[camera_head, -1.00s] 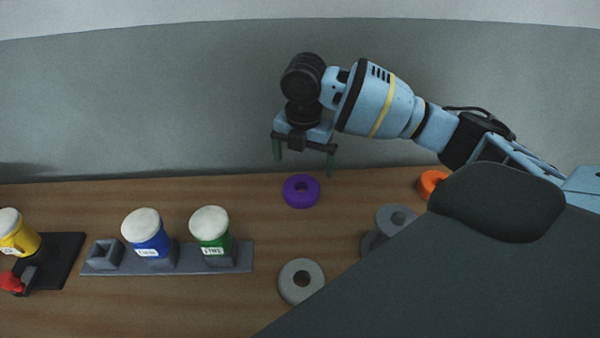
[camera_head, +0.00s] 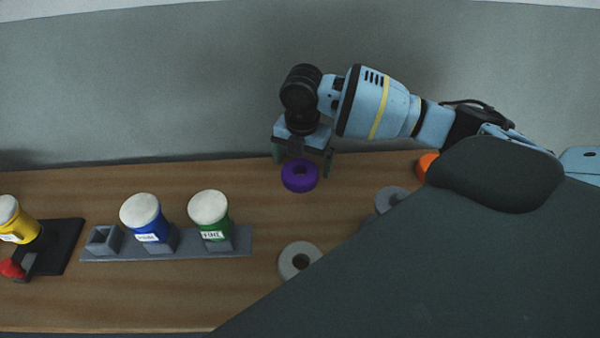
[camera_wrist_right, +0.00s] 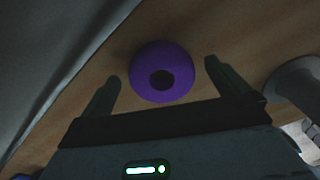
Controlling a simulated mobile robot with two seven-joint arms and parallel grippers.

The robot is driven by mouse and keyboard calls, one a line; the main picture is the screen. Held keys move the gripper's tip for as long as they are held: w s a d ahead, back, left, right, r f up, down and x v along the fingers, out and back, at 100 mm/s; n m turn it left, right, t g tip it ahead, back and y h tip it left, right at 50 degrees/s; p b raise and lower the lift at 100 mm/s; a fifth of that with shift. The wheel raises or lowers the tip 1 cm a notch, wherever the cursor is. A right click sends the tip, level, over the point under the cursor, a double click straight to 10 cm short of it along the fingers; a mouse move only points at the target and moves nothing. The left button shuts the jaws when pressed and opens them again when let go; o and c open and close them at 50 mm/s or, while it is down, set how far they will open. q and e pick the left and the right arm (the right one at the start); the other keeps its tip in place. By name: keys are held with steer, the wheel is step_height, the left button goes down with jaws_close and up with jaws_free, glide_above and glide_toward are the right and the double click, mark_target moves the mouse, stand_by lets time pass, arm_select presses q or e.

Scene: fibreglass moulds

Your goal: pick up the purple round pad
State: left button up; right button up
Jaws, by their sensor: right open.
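The purple round pad (camera_head: 300,182) is a thick ring with a hole in its middle, lying on the wooden table near its back edge. My right gripper (camera_head: 301,164) is open and empty, pointing down just above and behind the pad. In the right wrist view the pad (camera_wrist_right: 162,85) appears ahead of the gap between the two green fingers (camera_wrist_right: 162,84), with a finger on each side. I cannot tell its exact height above the pad. My left gripper is not in view.
A grey ring (camera_head: 299,261), another grey round piece (camera_head: 389,199) and an orange piece (camera_head: 427,164) lie nearby. A grey rack (camera_head: 118,252) holds the blue jar (camera_head: 146,215) and green jar (camera_head: 210,218). A yellow jar (camera_head: 18,221) stands far left. A wall rises behind the table.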

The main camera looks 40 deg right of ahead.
step_height(320, 180, down, 2)
steer(key=shift+f, duration=0.1)
steer(key=c, duration=1)
steer(key=shift+c, duration=0.3)
